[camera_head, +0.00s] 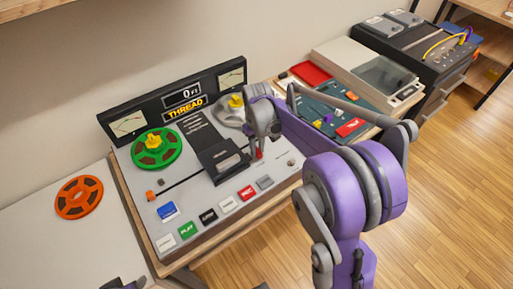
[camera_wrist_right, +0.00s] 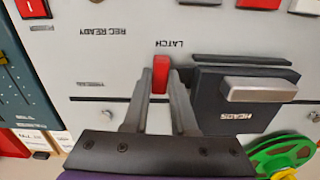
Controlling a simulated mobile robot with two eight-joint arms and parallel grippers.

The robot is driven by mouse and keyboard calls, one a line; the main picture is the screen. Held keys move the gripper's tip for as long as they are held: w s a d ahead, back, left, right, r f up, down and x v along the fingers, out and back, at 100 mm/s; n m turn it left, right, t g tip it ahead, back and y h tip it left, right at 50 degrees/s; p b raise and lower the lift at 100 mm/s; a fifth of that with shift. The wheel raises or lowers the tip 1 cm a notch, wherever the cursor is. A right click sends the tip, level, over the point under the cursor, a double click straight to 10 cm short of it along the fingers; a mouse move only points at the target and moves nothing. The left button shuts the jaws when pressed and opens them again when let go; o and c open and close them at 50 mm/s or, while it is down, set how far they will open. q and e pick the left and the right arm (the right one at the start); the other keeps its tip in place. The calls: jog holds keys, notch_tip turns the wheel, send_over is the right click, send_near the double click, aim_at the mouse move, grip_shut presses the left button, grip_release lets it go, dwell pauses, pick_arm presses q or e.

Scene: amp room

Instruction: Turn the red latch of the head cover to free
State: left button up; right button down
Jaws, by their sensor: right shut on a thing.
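The red latch (camera_wrist_right: 161,73) stands upright beside the printed word LATCH in the right wrist view. In the head view it is a small red spot (camera_head: 259,154) under my right gripper. My right gripper (camera_wrist_right: 162,82) is shut on the latch, one finger on each side. In the head view my right gripper (camera_head: 257,150) reaches down onto the deck panel. The head cover (camera_wrist_right: 235,115), a dark block with a silver bar marked HEADS, sits right beside the latch and appears down. It also shows in the head view (camera_head: 213,158).
A green reel (camera_head: 157,148) with a yellow hub is on the deck, and a grey reel (camera_head: 229,113) is partly behind my arm. Coloured buttons line the front, including a red one (camera_head: 246,193). An orange reel (camera_head: 79,197) lies on the left table.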

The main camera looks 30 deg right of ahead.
aim_at(257, 150)
jog(key=shift+d+n, duration=0.1)
jog(key=shift+n, duration=0.4)
jog(key=c, duration=0.7)
grip_release()
notch_tip(257, 150, up, 11)
jog(key=shift+f+p, duration=0.1)
jog(key=shift+p, duration=0.25)
